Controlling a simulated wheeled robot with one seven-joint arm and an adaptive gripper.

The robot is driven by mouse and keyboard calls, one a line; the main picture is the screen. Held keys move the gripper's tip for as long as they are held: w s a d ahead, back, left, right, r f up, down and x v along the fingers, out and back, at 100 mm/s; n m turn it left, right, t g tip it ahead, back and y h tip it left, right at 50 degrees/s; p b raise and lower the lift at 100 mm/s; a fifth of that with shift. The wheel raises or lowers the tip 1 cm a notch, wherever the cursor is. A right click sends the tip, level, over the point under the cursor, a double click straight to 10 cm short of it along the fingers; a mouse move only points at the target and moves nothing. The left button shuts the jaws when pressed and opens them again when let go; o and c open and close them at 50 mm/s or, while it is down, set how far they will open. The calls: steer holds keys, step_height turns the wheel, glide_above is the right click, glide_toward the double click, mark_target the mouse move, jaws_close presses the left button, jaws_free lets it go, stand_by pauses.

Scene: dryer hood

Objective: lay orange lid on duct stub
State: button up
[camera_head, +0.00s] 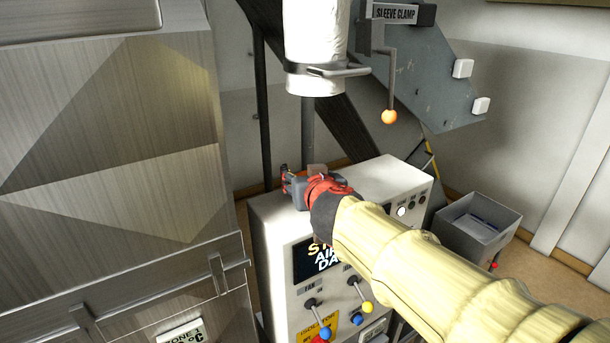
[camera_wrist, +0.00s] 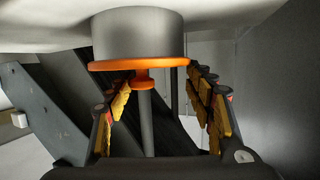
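The wrist view looks inverted, with the white cabinet top along its upper edge. There the grey duct stub (camera_wrist: 138,36) has the orange lid (camera_wrist: 140,65) across its end, flat and seemingly touching all along the visible edge. The lid's orange knob (camera_wrist: 145,79) points away from the stub. My gripper (camera_wrist: 160,82) has its fingers spread on either side of the knob, with a clear gap at the right finger; the left finger is close to it. In the head view my gripper (camera_head: 291,182) is over the cabinet's back left; the lid cannot be made out there.
The white control cabinet (camera_head: 385,180) has levers on its front. Above it hang a white sleeve (camera_head: 315,45) with a metal clamp and an orange-ended handle (camera_head: 389,116). A large metal housing (camera_head: 110,130) stands left. A grey bin (camera_head: 478,220) is at right.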

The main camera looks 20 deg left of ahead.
steer(key=o, duration=0.4)
steer(key=shift+r, duration=0.15)
steer(key=shift+s+d+r, duration=0.15)
steer(key=shift+s+r, duration=0.05)
steer(key=shift+s, duration=0.1)
steer(key=v, duration=1.1)
steer(key=shift+s+d+f, duration=0.1)
